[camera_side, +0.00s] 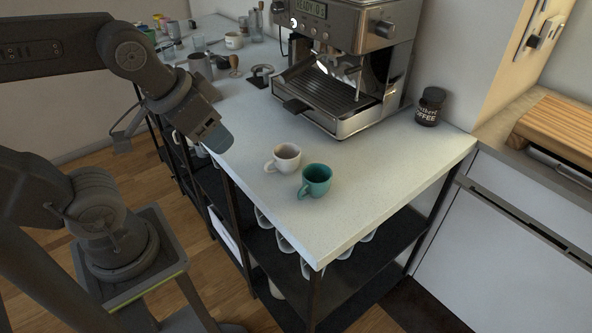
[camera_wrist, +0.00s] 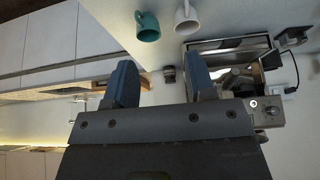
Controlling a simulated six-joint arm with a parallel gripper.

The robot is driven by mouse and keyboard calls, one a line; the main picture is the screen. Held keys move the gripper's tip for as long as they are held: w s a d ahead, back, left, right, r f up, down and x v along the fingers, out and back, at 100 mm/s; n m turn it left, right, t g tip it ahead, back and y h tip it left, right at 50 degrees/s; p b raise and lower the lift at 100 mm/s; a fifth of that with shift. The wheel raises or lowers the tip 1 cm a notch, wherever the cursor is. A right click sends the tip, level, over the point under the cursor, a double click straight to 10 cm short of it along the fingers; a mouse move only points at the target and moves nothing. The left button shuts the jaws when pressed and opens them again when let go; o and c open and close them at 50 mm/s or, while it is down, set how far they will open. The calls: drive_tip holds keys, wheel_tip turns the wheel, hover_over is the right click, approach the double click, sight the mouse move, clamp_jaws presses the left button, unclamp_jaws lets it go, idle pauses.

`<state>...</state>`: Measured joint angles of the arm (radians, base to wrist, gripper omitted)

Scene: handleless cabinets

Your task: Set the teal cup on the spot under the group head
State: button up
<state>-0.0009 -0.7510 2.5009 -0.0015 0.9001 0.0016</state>
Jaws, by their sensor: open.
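The teal cup (camera_side: 315,180) stands upright near the front edge of the white counter, with its handle toward the lower left. It also shows at the top of the wrist view (camera_wrist: 148,26). The espresso machine (camera_side: 350,62) stands behind it, its group head over a dark drip tray (camera_side: 326,92); the machine shows at the right of the wrist view (camera_wrist: 232,60). My gripper (camera_side: 217,139) is at the counter's left edge, left of and apart from the cup. In the wrist view its two blue fingers (camera_wrist: 162,84) are spread with nothing between them.
A white cup (camera_side: 284,158) stands just left of and behind the teal cup. A dark coffee jar (camera_side: 430,106) is right of the machine. Glasses, a mug and tools crowd the counter's far left. The counter's front right is clear. Shelves below hold several cups.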

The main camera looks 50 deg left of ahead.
drive_tip(key=shift+o, duration=0.7)
drive_tip(key=m+t+y, duration=0.4)
drive_tip(key=m+t, duration=0.3)
drive_tip(key=m, duration=2.8)
approach(299, 192)
drive_tip(key=w+f, duration=0.2)
drive_tip(key=w, duration=0.1)
drive_tip(key=x, duration=0.7)
drive_tip(key=shift+w+a+r, duration=0.2)
drive_tip(key=shift+w+a, duration=0.1)
drive_tip(key=shift+a, duration=0.2)
